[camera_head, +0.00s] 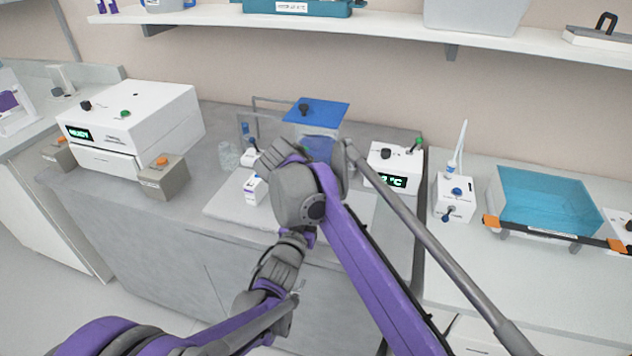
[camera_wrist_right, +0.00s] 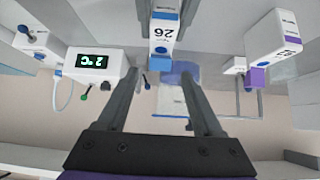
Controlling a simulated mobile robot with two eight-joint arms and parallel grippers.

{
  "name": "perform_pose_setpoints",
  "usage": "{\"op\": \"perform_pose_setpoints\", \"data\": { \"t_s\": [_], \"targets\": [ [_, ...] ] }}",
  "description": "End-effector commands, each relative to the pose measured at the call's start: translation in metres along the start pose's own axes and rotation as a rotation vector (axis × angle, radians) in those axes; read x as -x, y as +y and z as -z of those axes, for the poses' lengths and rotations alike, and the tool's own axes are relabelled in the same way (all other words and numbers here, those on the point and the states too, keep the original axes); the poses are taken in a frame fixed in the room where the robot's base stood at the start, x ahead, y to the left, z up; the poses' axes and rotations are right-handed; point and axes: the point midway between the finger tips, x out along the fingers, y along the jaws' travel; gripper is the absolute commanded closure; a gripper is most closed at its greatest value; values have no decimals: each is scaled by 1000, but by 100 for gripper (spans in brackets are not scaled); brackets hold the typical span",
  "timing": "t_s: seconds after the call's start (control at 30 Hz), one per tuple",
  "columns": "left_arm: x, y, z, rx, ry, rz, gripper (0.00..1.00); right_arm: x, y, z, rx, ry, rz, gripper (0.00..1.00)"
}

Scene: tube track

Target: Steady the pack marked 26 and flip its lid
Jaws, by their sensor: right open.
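The white pack marked 26 (camera_wrist_right: 163,33) stands upside down in the right wrist view, with a blue band and a small blue tab at its lid end. Two grey fingers of my left gripper (camera_wrist_right: 165,8) flank its sides at the top of that view and seem to touch it. My right gripper (camera_wrist_right: 160,75) is open and empty, its fingers spread around the space beside the lid end. In the head view my right arm hides pack 26 and both sets of fingertips.
A second white pack (camera_wrist_right: 275,38) with a purple part stands to one side; a white pack (camera_head: 255,188) shows on the pale mat (camera_head: 232,207). The temperature box (camera_head: 392,166), a blue-lidded container (camera_head: 318,110) and a teal tank (camera_head: 547,200) stand around.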

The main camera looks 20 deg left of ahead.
Motion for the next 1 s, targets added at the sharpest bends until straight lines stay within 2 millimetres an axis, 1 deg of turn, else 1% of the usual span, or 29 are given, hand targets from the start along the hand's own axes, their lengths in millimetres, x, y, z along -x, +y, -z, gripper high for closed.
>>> {"op": "perform_pose_setpoints", "data": {
  "t_s": [0.03,0.1,0.23,0.4,0.63,0.77,0.8,0.87,0.9,0.97,1.0],
  "targets": [
    [0,0,0,0,0,0,100,-10,1,0,-1,1,-1,32],
    [0,0,0,0,0,0,100,-21,0,0,0,1,-1,32],
    [0,0,0,0,0,0,100,-34,0,0,-1,0,0,32],
    [0,0,0,0,0,0,100,-42,0,0,0,0,0,32],
    [0,0,0,0,0,0,100,-42,0,0,0,0,0,32],
    [0,0,0,0,0,0,100,-42,0,0,0,0,0,56],
    [0,0,0,0,0,0,100,-41,0,0,0,0,0,63],
    [0,0,0,0,0,0,100,-41,0,0,0,0,0,74],
    [0,0,0,0,0,0,100,-41,0,0,0,0,0,81],
    [0,0,0,0,0,0,100,-41,0,0,0,0,0,92],
    [0,0,0,0,0,0,100,-41,0,0,0,0,0,99]
  ]
}}
